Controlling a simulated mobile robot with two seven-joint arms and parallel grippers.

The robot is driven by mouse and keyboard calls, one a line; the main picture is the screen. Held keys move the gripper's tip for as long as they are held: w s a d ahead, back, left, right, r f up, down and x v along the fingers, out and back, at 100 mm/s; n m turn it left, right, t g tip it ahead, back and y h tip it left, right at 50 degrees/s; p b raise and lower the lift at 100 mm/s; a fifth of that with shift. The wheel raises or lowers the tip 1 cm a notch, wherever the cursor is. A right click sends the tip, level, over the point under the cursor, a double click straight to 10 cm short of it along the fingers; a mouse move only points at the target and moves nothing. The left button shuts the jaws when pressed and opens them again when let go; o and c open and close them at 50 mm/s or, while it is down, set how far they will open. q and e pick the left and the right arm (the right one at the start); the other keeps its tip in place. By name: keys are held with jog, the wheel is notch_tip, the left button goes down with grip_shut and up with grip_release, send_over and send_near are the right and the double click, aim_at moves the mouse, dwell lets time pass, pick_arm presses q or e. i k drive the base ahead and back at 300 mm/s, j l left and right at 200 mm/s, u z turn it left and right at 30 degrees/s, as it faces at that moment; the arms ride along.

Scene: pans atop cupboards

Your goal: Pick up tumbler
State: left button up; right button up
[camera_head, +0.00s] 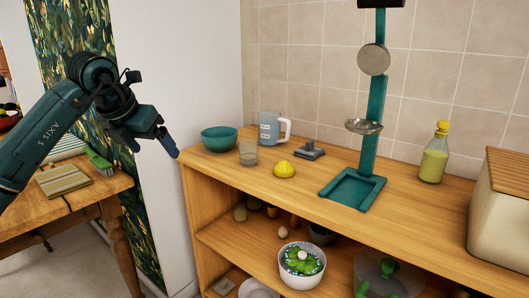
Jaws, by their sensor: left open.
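The tumbler (248,153) is a small clear glass standing upright on the wooden cupboard top, between the teal bowl and the yellow lemon. My left gripper (155,148) is open and empty in front of the white wall. It is left of the cupboard's left end and apart from the tumbler, with its fingers pointing down and to the right. My right gripper is out of view.
Around the tumbler are a teal bowl (220,138), a pale blue mug (271,128), a lemon (284,169) and a grey object (309,150). A teal scale stand (374,105), bottle (434,160) and bread box (500,215) stand to the right. A wooden table (107,191) is at left.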

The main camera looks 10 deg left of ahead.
aim_at(248, 148)
jog(key=i+l, duration=0.7)
jog(key=i, duration=0.1)
